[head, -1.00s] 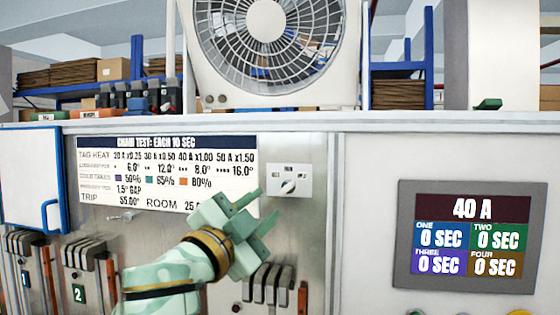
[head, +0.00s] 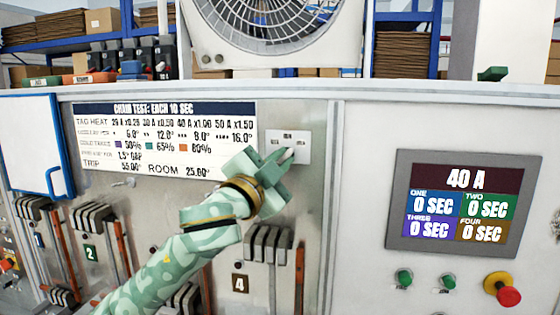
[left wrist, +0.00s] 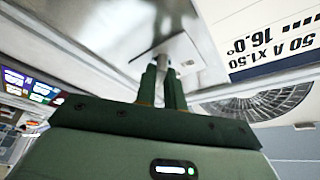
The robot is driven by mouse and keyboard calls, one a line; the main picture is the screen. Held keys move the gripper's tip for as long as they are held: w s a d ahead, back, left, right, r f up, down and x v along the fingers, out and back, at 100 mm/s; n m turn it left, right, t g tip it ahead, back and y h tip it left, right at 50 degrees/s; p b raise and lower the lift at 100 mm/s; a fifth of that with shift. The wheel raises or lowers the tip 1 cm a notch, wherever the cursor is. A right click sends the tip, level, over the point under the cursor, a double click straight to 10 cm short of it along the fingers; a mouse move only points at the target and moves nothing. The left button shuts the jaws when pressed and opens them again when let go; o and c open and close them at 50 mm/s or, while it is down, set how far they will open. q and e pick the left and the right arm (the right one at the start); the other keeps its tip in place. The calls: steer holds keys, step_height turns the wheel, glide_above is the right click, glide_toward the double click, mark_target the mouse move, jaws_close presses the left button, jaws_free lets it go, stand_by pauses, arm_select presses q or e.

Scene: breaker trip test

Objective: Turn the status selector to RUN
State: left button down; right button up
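The status selector is a small light knob (head: 288,154) on a white plate (head: 303,140) on the grey cabinet front, right of the printed chart. The plate's small labels are too blurred to read. My left gripper (head: 283,162) is at the plate, coming from the lower left, and covers part of the knob. In the left wrist view its two dark green fingers (left wrist: 161,72) are close together, with the knob (left wrist: 161,60) between their tips. They look shut on it. Which way the knob points cannot be told. My right gripper is not in view.
A screen (head: 463,205) reading 40 A and 0 SEC stands to the right, above green buttons (head: 404,278) and a red stop button (head: 503,289). Breaker levers (head: 268,245) sit below my gripper. A blue-edged white door (head: 38,147) is at left; a fan (head: 275,25) stands above.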

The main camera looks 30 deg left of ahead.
arm_select(q)
steer(key=shift+n, duration=0.4)
steer(key=n+y, duration=0.1)
steer(key=n, duration=0.2)
steer(key=n+t+y, duration=0.1)
steer(key=n+y, duration=0.1)
steer(key=n, duration=0.1)
steer(key=shift+d+f, duration=0.15)
steer(key=shift+d+n+y, duration=0.1)
steer(key=shift+n+y, duration=0.75)
steer(key=shift+n, duration=0.85)
steer(key=shift+d+n+y, duration=0.1)
steer(key=shift+n+y, duration=0.75)
steer(key=shift+n, duration=0.85)
steer(key=c, duration=1.5)
jaws_free()
steer(key=shift+w, duration=0.1)
